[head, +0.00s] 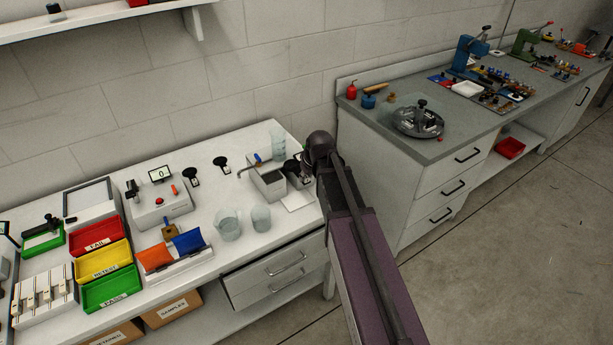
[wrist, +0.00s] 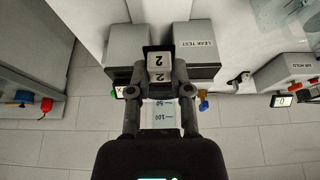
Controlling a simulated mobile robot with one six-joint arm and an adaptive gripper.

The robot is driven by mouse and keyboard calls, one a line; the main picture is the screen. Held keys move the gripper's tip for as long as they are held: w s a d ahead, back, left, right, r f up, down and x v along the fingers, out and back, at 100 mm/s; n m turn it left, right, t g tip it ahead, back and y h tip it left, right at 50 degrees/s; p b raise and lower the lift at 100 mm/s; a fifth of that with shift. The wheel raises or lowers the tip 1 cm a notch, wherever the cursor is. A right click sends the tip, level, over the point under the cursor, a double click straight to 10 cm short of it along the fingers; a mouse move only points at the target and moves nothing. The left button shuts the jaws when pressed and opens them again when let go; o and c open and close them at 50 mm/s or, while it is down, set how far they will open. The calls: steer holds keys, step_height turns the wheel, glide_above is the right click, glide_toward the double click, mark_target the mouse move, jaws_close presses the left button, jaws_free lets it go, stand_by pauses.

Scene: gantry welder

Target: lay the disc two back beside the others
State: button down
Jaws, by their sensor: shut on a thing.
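In the wrist view, my gripper (wrist: 159,75) is shut on a dark piece with pale faces marked 2, taken as disc two (wrist: 158,59). The piece sits between the fingertips; its full shape is hidden. In the head view my arm reaches the right end of the white bench, and my gripper is mostly hidden behind the wrist. Two black round discs (head: 190,176) (head: 221,164) with small pale labels stand on the bench to the left of my gripper, near the wall. They look like the others; their numbers are too small to read.
A grey leak test box (wrist: 197,50) is close by in the wrist view. Clear beakers (head: 228,224) stand at the bench front. An instrument with a lit display (head: 159,174) is left of the discs. Coloured trays (head: 97,237) fill the left side. Bare bench lies around the discs.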

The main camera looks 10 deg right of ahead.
steer(key=shift+r+p, duration=0.8)
steer(key=shift+r, duration=0.15)
steer(key=shift+d, duration=0.15)
